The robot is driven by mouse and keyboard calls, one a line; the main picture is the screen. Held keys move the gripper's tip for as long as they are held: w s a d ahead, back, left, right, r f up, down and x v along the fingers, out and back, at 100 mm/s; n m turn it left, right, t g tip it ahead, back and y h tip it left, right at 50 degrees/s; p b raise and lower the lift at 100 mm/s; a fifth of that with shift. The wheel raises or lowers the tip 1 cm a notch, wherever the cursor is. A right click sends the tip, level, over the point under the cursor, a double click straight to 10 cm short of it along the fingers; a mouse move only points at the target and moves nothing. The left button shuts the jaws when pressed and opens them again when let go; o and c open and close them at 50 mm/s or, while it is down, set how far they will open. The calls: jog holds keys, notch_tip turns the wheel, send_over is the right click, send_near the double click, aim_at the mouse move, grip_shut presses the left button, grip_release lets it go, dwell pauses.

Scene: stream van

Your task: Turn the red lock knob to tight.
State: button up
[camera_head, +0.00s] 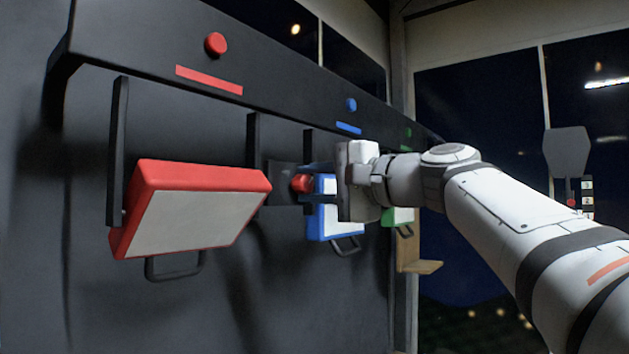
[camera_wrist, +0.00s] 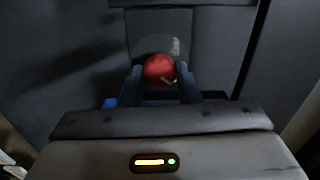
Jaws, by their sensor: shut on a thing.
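The red lock knob (camera_head: 301,183) sticks out from a dark plate (camera_head: 283,180) on the wall, between the red panel and the blue panel. In the wrist view the round red knob (camera_wrist: 159,70) sits between my two fingers, with a small pale mark on its lower right. A dim disc (camera_wrist: 148,46) lies behind it, with a pale tick at its upper right. My gripper (camera_wrist: 161,84) is shut on the knob, one finger at each side. In the head view my gripper (camera_head: 312,184) reaches the knob from the right.
A red-framed panel (camera_head: 190,215) hangs tilted at the left. A blue-framed panel (camera_head: 336,222) is partly hidden behind my gripper, and a green-framed one (camera_head: 398,217) is farther back. A dark rail (camera_head: 280,105) with coloured buttons runs above. A small wooden shelf (camera_head: 421,267) juts out at the lower right.

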jog(key=shift+m, duration=0.4)
jog(key=o, duration=1)
jog(key=shift+s+d, duration=0.15)
jog(key=shift+d, duration=0.1)
jog(key=shift+b+v, duration=1.2)
jog(key=shift+v, duration=2.4)
